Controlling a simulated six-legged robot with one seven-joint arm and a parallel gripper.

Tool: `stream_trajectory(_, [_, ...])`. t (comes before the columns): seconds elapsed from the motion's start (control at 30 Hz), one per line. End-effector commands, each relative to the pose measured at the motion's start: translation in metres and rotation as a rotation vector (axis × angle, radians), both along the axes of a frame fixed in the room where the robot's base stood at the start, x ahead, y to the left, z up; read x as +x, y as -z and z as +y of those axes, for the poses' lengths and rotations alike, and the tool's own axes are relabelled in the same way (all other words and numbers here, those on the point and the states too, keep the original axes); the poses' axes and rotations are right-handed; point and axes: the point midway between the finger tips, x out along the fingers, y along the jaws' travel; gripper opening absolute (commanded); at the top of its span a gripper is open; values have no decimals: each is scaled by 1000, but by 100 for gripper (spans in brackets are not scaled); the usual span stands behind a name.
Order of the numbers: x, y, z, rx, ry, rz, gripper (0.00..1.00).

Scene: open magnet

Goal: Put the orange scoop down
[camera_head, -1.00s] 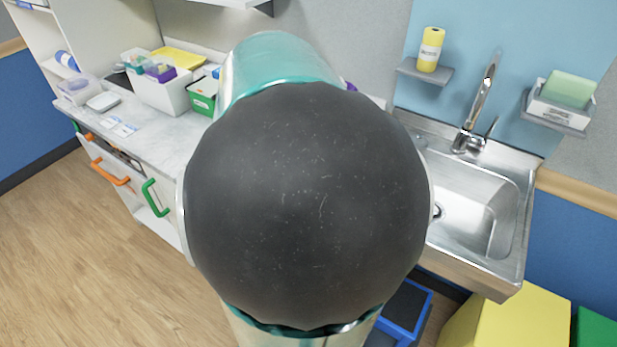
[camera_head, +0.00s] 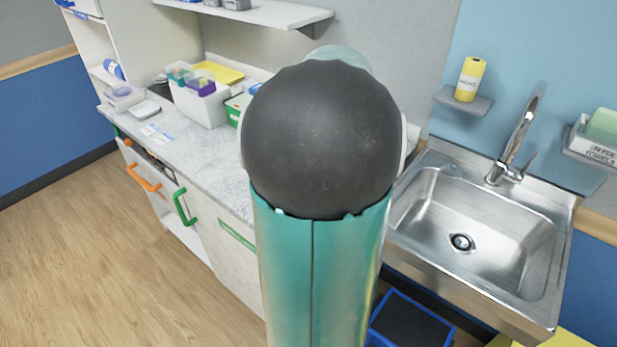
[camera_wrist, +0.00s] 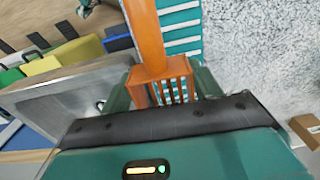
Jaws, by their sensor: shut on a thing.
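The orange scoop (camera_wrist: 149,38) shows in the wrist view, with a long flat part running to the top edge and a slotted part near my gripper. My gripper (camera_wrist: 163,88) has its green fingers on either side of the slotted part and is shut on it. Behind the scoop is a teal and white striped surface (camera_wrist: 181,28); I cannot tell whether the scoop touches it. In the head view my arm hides the gripper and the scoop.
The speckled counter (camera_head: 215,170) holds a white bin (camera_head: 200,105) and a green box at the back. The steel sink (camera_head: 490,235) with its tall faucet (camera_head: 515,140) is at the right. A shelf (camera_head: 260,13) hangs above. A blue-edged step (camera_head: 410,322) stands below the sink.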

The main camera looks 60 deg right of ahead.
Motion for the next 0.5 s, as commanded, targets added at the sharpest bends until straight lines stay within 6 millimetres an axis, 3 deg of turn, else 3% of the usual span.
stream_trajectory(0.13, [8, 28, -20, 5, 2, 3, 36])
stream_trajectory(0.5, [17, 63, -36, 4, 2, 1, 36])
